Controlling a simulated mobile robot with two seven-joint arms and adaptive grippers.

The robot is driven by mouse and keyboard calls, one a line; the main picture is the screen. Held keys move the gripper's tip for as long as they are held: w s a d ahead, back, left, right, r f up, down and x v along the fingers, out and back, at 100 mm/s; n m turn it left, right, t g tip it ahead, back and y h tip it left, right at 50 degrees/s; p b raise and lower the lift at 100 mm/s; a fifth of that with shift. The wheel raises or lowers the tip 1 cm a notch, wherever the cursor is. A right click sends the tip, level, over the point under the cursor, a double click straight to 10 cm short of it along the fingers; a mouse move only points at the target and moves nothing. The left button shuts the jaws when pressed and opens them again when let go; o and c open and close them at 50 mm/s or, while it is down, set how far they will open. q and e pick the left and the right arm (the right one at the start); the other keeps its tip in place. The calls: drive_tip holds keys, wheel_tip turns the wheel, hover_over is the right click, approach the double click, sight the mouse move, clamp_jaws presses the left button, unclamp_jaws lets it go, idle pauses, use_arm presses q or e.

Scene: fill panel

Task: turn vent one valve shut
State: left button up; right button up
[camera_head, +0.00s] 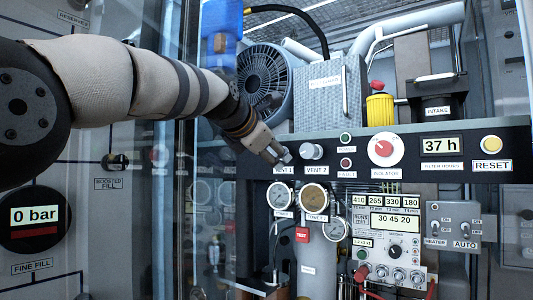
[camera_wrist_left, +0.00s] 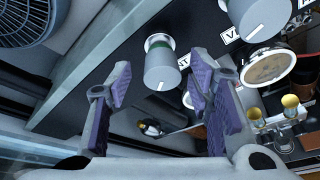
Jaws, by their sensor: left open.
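The vent one valve is a grey round knob with a green ring at its base (camera_wrist_left: 162,64) in the left wrist view. It has a small white mark on its end. In the head view my left gripper (camera_head: 273,151) mostly hides it, just above the VENT 1 label (camera_head: 283,170). My left gripper, also in the left wrist view (camera_wrist_left: 158,84), is open, with its purple-padded fingers on either side of the knob in the picture. I cannot tell whether they touch it. The vent two knob (camera_head: 311,151) is to the right. My right gripper is not in view.
On the same dark panel are a red isolator dial (camera_head: 384,147), small green and red lamps and a yellow reset button (camera_head: 491,144). Round gauges (camera_head: 280,196) hang just below. A fan (camera_head: 265,83) and a grey box (camera_head: 327,91) stand above.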

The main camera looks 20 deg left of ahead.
use_arm(q)
drive_tip(key=shift+w+f, duration=0.15)
drive_tip(key=shift+w, duration=0.15)
drive_tip(key=shift+s+d, duration=0.1)
drive_tip(key=shift+s+d, duration=0.1)
clamp_jaws()
